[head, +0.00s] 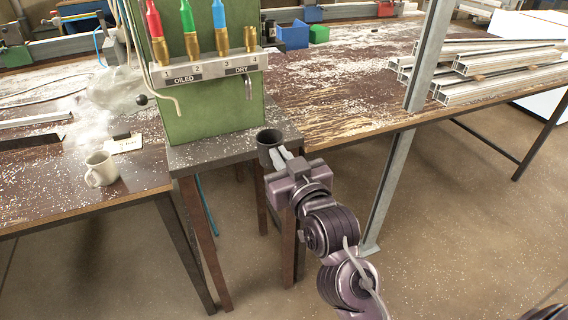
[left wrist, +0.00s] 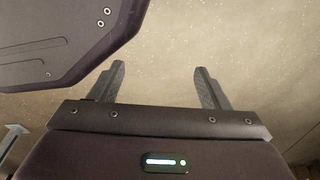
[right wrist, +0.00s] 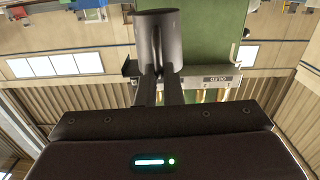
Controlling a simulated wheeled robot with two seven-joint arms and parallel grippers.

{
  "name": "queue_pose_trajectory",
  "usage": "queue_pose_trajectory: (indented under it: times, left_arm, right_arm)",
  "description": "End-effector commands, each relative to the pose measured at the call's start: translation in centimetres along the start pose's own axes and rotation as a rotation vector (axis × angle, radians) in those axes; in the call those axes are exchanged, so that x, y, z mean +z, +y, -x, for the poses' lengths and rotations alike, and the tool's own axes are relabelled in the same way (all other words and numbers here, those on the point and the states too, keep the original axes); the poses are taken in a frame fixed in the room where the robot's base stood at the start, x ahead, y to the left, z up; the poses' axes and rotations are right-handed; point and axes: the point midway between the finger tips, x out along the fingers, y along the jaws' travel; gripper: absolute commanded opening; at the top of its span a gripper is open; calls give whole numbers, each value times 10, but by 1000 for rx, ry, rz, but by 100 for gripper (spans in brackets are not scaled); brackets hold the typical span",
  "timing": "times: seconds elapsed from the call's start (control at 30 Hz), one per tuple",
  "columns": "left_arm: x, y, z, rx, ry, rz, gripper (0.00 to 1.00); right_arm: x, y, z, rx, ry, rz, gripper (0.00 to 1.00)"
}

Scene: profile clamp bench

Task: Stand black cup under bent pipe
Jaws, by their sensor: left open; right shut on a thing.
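The black cup (head: 268,142) is upright at the front right corner of the small dark stand (head: 215,152). I cannot tell whether it touches the stand top. My right gripper (head: 279,157) is shut on the cup's near side; the right wrist view shows the cup (right wrist: 160,35) between the fingertips (right wrist: 159,74). My left gripper (left wrist: 160,88) is open and empty over the floor in the left wrist view.
A green panel (head: 212,118) with coloured fittings and a rail (head: 210,69) rises from the stand. A pale mug (head: 100,169) and a small card (head: 124,144) are on the left bench. A metal post (head: 408,125) stands right. The stand top before the panel is clear.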

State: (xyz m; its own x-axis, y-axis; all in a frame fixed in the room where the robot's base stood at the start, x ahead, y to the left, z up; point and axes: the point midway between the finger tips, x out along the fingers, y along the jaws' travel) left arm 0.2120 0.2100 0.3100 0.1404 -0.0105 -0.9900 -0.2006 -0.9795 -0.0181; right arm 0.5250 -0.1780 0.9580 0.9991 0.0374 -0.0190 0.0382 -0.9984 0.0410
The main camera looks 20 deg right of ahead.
Motion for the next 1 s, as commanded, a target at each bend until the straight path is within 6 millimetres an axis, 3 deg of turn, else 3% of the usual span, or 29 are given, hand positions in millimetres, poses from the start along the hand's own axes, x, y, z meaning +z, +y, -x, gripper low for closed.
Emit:
queue_pose_trajectory:
  times: [0.63,1.0]
  left_arm:
    - [-27,0,3,0,10,2,70]
    - [-44,0,17,0,28,4,70]
  right_arm:
    - [12,0,-52,0,1,-1,0]
    - [13,0,-81,0,0,0,0]
